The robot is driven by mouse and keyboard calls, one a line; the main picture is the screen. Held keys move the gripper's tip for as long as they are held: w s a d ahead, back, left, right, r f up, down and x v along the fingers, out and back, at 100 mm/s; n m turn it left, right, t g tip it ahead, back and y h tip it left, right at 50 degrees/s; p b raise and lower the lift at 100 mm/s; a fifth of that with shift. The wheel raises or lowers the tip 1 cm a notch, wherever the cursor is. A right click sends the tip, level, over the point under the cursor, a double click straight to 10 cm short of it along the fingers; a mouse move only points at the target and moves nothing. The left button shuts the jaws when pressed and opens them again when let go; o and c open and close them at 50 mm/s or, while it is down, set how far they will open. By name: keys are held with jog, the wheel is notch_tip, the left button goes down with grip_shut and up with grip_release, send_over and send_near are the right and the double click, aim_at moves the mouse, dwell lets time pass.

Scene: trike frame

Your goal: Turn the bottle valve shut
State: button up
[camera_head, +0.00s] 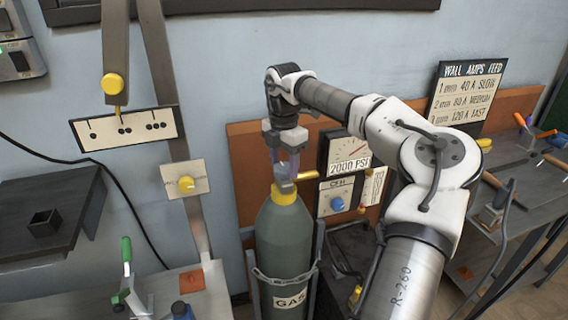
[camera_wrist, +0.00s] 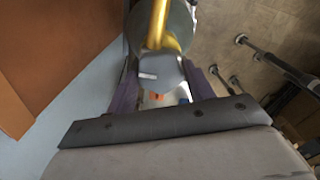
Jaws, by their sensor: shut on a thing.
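The gas bottle (camera_head: 284,240) stands upright in the middle of the head view, dark green with a yellow collar and a "GAS" label. A grey valve (camera_head: 284,184) sits on its top. A yellow bar (camera_head: 306,175) runs right from the valve; it also shows in the wrist view (camera_wrist: 158,22). My gripper (camera_head: 285,170) points straight down over the valve, its purple fingers one on each side of the grey valve top (camera_wrist: 168,73). It is shut on the valve. The exact finger contact is partly hidden.
A "2000 PSI" gauge (camera_head: 349,150) and a CFH panel with a blue knob (camera_head: 337,205) stand just right of the valve. A chain (camera_head: 284,278) and rack hold the bottle. A tool-covered bench (camera_head: 520,180) is at right, a lower table (camera_head: 150,290) at left.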

aim_at(284, 167)
dwell(0.4)
jog(key=o, duration=1)
jog(key=shift+c, duration=0.2)
jog(key=shift+r, duration=0.1)
notch_tip(284, 167, up, 14)
jog(key=shift+f, duration=0.2)
